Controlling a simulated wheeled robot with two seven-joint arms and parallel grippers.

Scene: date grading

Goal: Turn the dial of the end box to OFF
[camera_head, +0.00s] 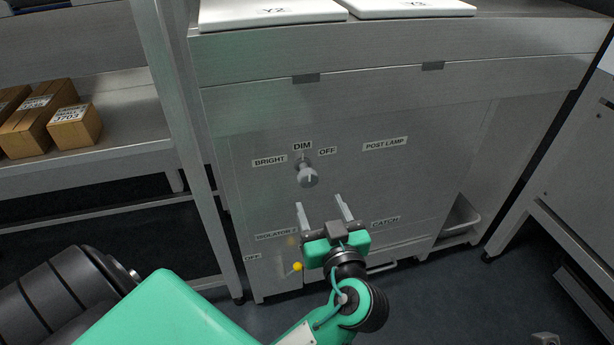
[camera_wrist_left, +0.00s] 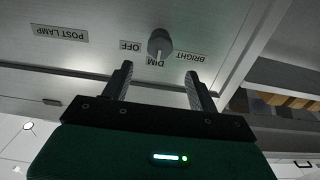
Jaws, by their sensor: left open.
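The end box (camera_head: 400,185) is a grey metal cabinet face. Its round grey dial (camera_head: 307,176) sits among the labels BRIGHT, DIM and OFF. A small mark at the dial's top points towards DIM. The dial also shows in the left wrist view (camera_wrist_left: 159,42), beyond my fingers and apart from them. My left gripper (camera_head: 324,207) is open and empty, below the dial in the head view, with both fingers pointing up towards it. The fingers also show in the left wrist view (camera_wrist_left: 158,82). My right gripper is not seen.
Below the dial are an ISOLATOR label (camera_head: 276,234), a yellow knob (camera_head: 297,267) and a CATCH label (camera_head: 386,222). A POST LAMP label (camera_head: 384,144) is at right. A shelf with cardboard boxes (camera_head: 75,127) stands left. White boards (camera_head: 270,14) lie on top.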

